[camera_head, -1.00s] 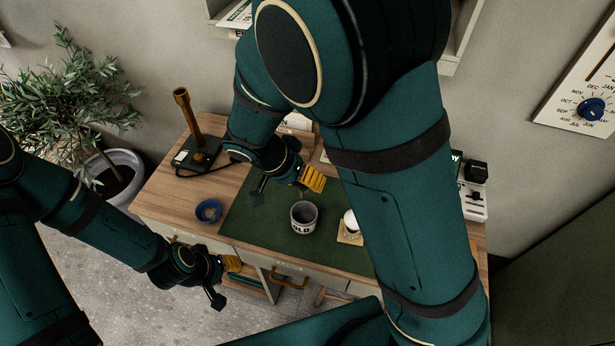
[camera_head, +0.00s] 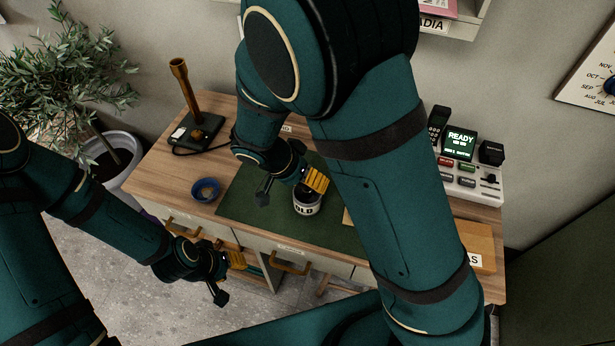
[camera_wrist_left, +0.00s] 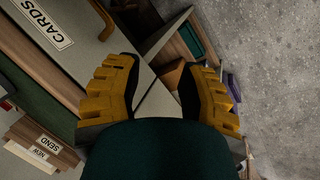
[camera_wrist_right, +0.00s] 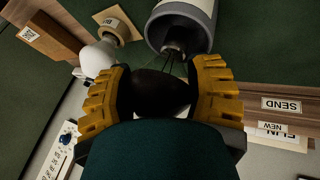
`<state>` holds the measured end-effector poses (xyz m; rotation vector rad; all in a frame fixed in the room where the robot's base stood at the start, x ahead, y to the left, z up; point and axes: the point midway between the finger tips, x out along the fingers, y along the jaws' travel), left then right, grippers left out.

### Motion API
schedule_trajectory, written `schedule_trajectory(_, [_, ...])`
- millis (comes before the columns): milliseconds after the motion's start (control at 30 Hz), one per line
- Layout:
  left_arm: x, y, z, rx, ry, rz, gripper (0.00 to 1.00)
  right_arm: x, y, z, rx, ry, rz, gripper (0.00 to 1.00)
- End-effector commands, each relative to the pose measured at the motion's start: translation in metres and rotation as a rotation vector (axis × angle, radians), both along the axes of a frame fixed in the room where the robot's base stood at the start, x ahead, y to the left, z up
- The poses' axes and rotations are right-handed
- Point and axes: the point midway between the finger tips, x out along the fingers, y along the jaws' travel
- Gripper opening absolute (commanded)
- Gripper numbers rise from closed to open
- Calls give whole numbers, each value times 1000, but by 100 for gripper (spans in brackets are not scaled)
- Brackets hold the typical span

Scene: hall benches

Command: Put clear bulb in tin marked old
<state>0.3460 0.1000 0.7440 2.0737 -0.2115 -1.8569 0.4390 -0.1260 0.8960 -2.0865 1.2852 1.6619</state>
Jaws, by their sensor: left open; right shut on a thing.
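The tin (camera_head: 306,208) is a pale grey cup whose label reads in part as OLD; it stands upright on the green mat. My right gripper (camera_head: 317,180) is just above its rim. In the right wrist view my right gripper (camera_wrist_right: 160,85) is shut on a dark, see-through rounded thing (camera_wrist_right: 160,95), which looks like the clear bulb, with thin wires towards the mouth of the tin (camera_wrist_right: 183,12). Whether it is inside the rim is unclear. My left gripper (camera_head: 237,260) is open and empty in front of the desk; its fingers also show in the left wrist view (camera_wrist_left: 158,85).
A white bulb (camera_wrist_right: 100,58) stands on a tan labelled holder beside the tin. A console (camera_head: 465,170) is at the right. My right arm hides much of the mat.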

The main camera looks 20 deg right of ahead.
Motion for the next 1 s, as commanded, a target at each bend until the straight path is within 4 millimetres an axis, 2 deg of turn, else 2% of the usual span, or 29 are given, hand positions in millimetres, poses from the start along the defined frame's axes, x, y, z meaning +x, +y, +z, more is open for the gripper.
schedule_trajectory(100, [1, 0, -6, 0, -3, 1, 40, 0, 0, -8, 0, 0, 0, 37])
schedule_trajectory(400, [2, 0, -6, 0, -4, 1, 40, 0, 0, -9, 1, -1, 0, 37])
schedule_trajectory(433, [2, 0, -6, 0, -4, 1, 40, 0, 0, -9, 1, -1, 0, 65])
schedule_trajectory(500, [2, 0, -6, 0, -4, 1, 40, 0, 0, -9, 1, -1, 0, 90])
schedule_trajectory(533, [2, 0, -6, 0, -4, 1, 40, 0, 0, -9, 1, -1, 0, 93])
schedule_trajectory(1000, [2, 0, -6, 0, -4, 1, 40, 0, 0, -9, 1, -1, 0, 93])
